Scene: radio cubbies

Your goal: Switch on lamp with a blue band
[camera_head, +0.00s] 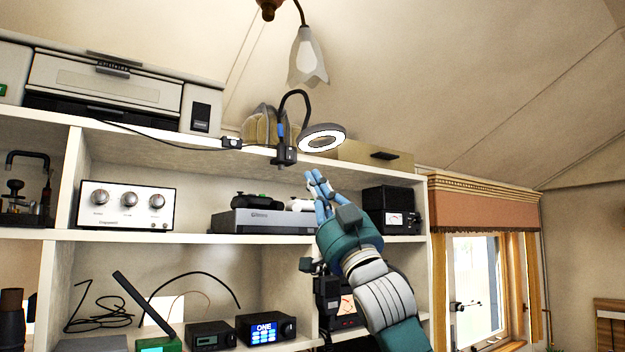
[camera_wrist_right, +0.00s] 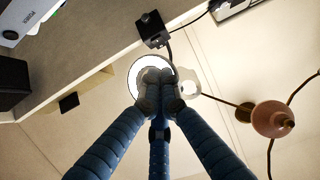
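The lamp (camera_head: 321,138) has a ring-shaped head, a black curved neck with a blue band (camera_head: 281,130), and a clamp (camera_head: 285,156) on the top shelf's front edge. Its ring face looks white; I cannot tell whether it is lit. A dark cord runs left from the clamp to a small inline switch (camera_head: 231,143). My right gripper (camera_head: 314,176) is below the lamp head, with blue fingers pointing up and tips together, holding nothing visible. In the right wrist view, the fingertips (camera_wrist_right: 160,84) overlap the white ring (camera_wrist_right: 137,72), and the clamp (camera_wrist_right: 152,29) is above them. My left gripper is not in view.
The white shelf unit (camera_head: 200,236) holds a silver amplifier (camera_head: 125,205), a grey console (camera_head: 262,221) and a black meter box (camera_head: 392,210). A large printer-like machine (camera_head: 110,82) stands on top. A flower-shaped ceiling lamp (camera_head: 307,60) hangs above. A window (camera_head: 476,290) is at right.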

